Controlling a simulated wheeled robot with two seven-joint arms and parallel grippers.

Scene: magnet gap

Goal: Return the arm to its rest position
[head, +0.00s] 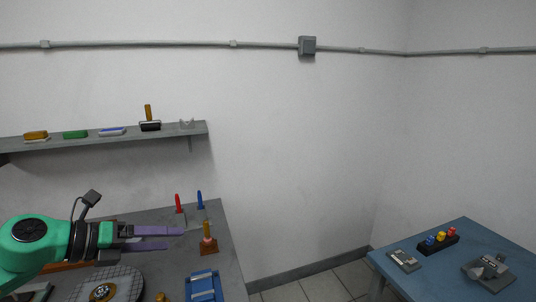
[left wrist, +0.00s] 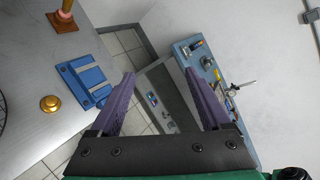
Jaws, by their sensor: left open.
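My left arm comes in from the left in the head view, over the grey workbench (head: 233,272). Its left gripper (head: 183,238) has purple fingers held apart with nothing between them. The fingers point right, close to an orange-brown cone-like stand (head: 208,241) on the bench; I cannot tell whether they touch it. In the left wrist view the two fingers (left wrist: 158,80) are spread and empty, with floor and furniture beyond. My right gripper is not in view.
On the bench are a blue block (head: 203,286), a brass knob (left wrist: 50,103), a red marker (head: 179,204) and a blue marker (head: 200,200). A wall shelf (head: 190,131) holds several tools. A blue table (head: 455,232) with small devices stands at the right, across open floor.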

